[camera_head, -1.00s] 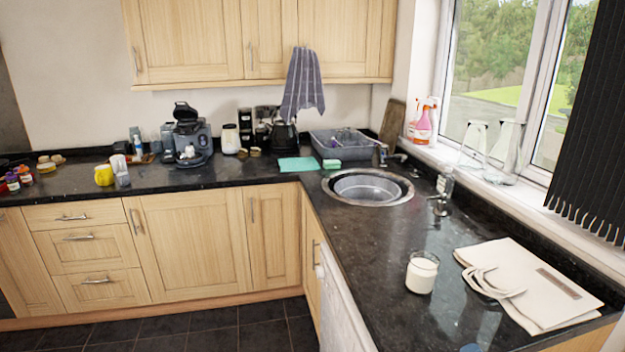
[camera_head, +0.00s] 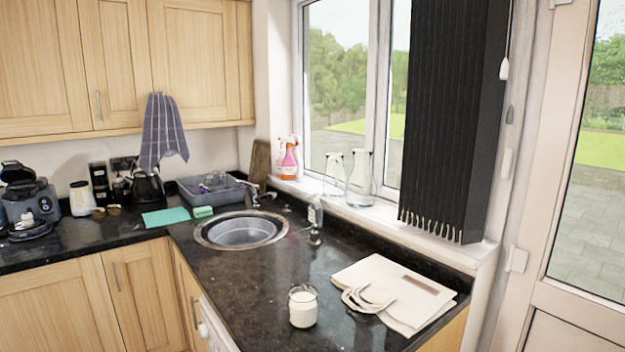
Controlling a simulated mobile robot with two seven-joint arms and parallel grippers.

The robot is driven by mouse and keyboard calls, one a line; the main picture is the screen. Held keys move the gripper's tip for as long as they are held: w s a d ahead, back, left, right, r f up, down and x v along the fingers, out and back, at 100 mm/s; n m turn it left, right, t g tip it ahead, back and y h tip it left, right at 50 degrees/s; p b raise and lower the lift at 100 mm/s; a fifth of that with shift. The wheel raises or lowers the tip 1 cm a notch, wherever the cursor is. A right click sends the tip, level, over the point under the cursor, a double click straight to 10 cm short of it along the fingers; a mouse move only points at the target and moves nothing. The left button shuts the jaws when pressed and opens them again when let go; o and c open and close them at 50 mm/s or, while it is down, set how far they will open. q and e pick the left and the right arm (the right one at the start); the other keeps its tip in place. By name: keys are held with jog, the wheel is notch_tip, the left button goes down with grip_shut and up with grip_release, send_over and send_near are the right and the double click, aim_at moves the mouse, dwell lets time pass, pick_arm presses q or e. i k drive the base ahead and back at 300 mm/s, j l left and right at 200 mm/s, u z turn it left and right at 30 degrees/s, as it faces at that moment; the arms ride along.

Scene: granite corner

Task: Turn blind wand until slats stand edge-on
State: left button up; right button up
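The blind (camera_head: 452,120) is a set of dark vertical slats hanging bunched over the right part of the window. The slats stand close together and look like an almost solid dark panel, with small light pieces along the bottom edge. A thin cord or wand with a white end piece (camera_head: 504,69) hangs at the blind's right edge. A small grey piece (camera_head: 510,114) shows below it; I cannot tell if it belongs to the wand. Neither of my grippers is in view.
A black worktop runs under the window, with a sink (camera_head: 241,230), a candle jar (camera_head: 303,306) and a folded cream bag (camera_head: 393,292). Glass bottles (camera_head: 361,178) and spray bottles (camera_head: 287,160) stand on the sill. A glazed door (camera_head: 560,300) is at the right.

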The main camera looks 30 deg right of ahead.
aim_at(507, 155)
jog(key=z, duration=2)
